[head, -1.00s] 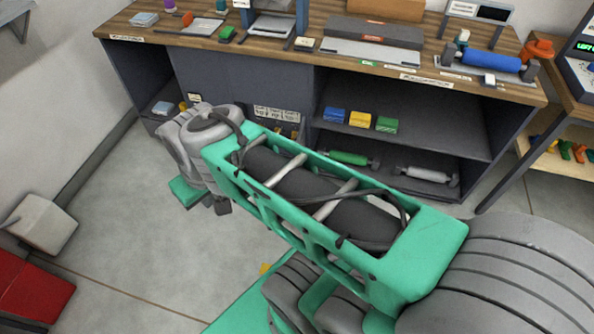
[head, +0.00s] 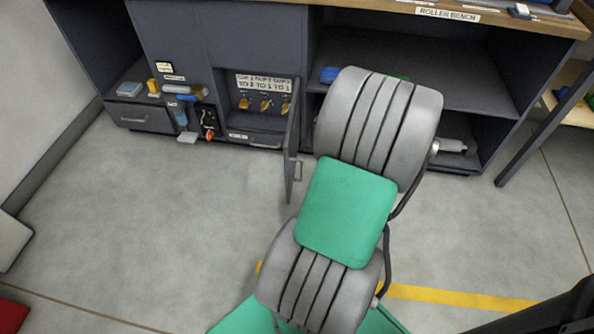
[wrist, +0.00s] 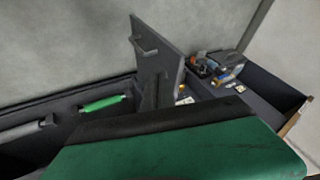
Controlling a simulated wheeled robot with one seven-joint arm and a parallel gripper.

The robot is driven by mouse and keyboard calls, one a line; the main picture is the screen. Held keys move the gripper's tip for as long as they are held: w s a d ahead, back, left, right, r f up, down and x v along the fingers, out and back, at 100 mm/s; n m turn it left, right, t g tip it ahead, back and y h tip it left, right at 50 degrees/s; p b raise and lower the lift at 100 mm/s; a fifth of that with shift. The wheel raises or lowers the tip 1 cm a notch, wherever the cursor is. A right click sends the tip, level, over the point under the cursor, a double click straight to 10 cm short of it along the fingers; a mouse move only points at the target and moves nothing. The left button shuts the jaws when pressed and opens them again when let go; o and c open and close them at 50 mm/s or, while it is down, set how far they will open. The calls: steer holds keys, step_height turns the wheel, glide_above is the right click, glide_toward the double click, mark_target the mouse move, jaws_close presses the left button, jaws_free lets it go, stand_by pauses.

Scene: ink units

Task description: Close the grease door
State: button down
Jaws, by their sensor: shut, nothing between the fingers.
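The grease door, a grey panel (head: 292,150), stands swung out from the cabinet in the head view, hinged at the right of an open compartment (head: 262,100) with several yellow knobs. Its bar handle (head: 298,169) is near its lower outer edge. In the wrist view the door (wrist: 158,50) stands upright with its handle (wrist: 146,46) facing the camera. My gripper (wrist: 156,88) shows there as dark shut fingers above a green and black body, in front of the door's lower part in the picture; contact cannot be told. In the head view my arm hides it.
A small drawer (head: 142,117) is at the left, beside a niche with bottles and tools (head: 188,110). Open shelves (head: 455,70) are right of the door. The wrist view shows a green roller (wrist: 101,103). Floor (head: 190,220) left of the door is clear.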

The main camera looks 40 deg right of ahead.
steer(key=b+x, duration=0.5)
steer(key=x, duration=0.7)
steer(key=shift+w+a+r+m, duration=0.2)
steer(key=shift+w+a+m, duration=0.1)
steer(key=shift+w, duration=0.15)
